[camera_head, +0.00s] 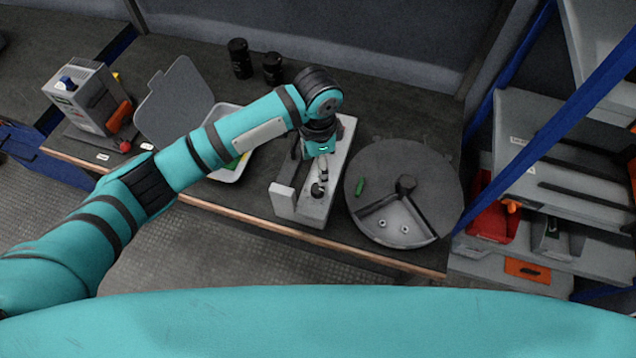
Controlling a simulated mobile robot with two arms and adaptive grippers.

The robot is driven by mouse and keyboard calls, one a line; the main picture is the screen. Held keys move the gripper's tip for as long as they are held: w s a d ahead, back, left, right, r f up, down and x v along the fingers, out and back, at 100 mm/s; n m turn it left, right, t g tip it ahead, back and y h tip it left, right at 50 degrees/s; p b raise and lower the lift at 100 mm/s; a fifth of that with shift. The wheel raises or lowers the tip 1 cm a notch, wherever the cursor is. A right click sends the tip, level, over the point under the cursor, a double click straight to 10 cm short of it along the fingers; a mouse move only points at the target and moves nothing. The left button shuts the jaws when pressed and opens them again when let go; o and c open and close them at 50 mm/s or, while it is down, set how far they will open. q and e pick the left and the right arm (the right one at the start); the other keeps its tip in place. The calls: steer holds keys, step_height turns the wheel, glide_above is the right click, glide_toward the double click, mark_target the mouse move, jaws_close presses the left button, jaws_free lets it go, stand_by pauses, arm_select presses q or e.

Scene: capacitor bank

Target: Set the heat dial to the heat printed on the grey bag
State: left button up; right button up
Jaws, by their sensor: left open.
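A light grey long device (285,201) stands on the bench in the middle. A small black knob (318,190), which looks like the heat dial, sits on its top near the front end. Its markings are too small to read. My left gripper (322,176) points down just above the knob, its fingers open. I cannot tell whether they touch the knob. My left arm hides part of the device's far end. I cannot make out the grey bag or any printed heat. My right gripper is not in view.
A round dark tray (376,166) with an open grey section and a small green item (360,187) lies right of the device. A grey bin (227,175) is partly behind my arm. Two black cylinders (240,58) (273,67) stand at the back. Shelves with bins (493,222) stand at right.

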mark_target(318, 187)
arm_select(q)
step_height(318, 187, down, 11)
steer(key=shift+r+p, duration=0.15)
steer(key=shift+p, duration=0.2)
steer(key=c, duration=1.1)
steer(key=shift+c, duration=0.2)
